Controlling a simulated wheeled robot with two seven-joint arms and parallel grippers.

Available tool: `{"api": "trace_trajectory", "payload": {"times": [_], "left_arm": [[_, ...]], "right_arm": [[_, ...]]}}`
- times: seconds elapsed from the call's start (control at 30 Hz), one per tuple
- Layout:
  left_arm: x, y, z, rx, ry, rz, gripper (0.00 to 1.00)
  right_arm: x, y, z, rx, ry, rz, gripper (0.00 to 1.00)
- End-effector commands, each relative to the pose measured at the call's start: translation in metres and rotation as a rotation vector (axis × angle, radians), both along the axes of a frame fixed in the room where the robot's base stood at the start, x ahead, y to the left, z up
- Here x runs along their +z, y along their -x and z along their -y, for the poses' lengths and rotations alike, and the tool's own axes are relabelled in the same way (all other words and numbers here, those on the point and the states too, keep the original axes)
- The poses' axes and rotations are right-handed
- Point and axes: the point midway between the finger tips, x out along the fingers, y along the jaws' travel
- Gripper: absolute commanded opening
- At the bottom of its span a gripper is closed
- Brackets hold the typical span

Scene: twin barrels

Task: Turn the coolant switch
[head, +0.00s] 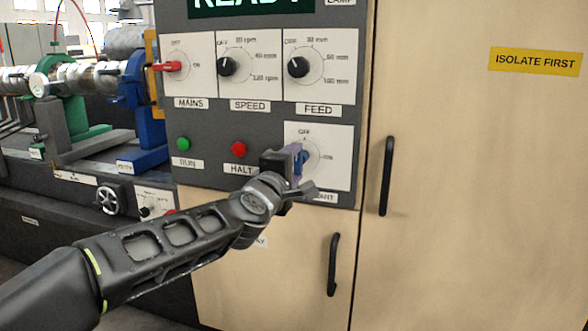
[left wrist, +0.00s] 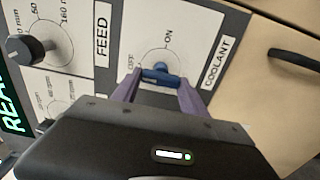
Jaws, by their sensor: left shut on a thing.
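The coolant switch is a blue handle (head: 304,161) on a white plate at the lower right of the grey control panel. In the left wrist view the blue handle (left wrist: 160,76) lies roughly in line with the OFF mark, and the ON mark is off to its side. My left gripper (head: 298,160) is at the switch in the head view, partly covering the plate and its COOLANT label. In the left wrist view its purple fingers (left wrist: 158,79) are shut on the blue handle, one at each end. My right gripper is in neither view.
Above are the red MAINS switch (head: 171,66) and the black SPEED (head: 226,67) and FEED (head: 298,67) knobs. Green RUN (head: 183,144) and red HALT (head: 238,149) buttons sit left of my gripper. Black door handles (head: 386,176) stick out at the right and below (head: 333,264).

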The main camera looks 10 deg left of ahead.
Motion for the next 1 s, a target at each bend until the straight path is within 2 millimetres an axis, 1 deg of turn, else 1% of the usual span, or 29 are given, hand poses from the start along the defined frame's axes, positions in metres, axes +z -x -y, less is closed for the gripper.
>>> {"api": "trace_trajectory", "payload": {"times": [0.43, 0.47, 0.7, 1.0], "left_arm": [[-0.0010, -0.0002, -0.0003, 0.000, 0.016, -0.003, 0.10], [-0.0010, -0.0002, -0.0003, 0.000, 0.016, -0.003, 0.52], [-0.0007, -0.0001, -0.0002, 0.000, 0.014, -0.002, 0.72], [-0.0001, 0.0016, -0.0004, 0.000, 0.012, -0.001, 0.73]], "right_arm": [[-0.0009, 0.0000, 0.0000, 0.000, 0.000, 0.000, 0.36], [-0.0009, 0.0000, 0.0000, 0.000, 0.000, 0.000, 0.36], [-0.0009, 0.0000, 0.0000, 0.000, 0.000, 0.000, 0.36], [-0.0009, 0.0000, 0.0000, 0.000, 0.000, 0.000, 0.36]]}}
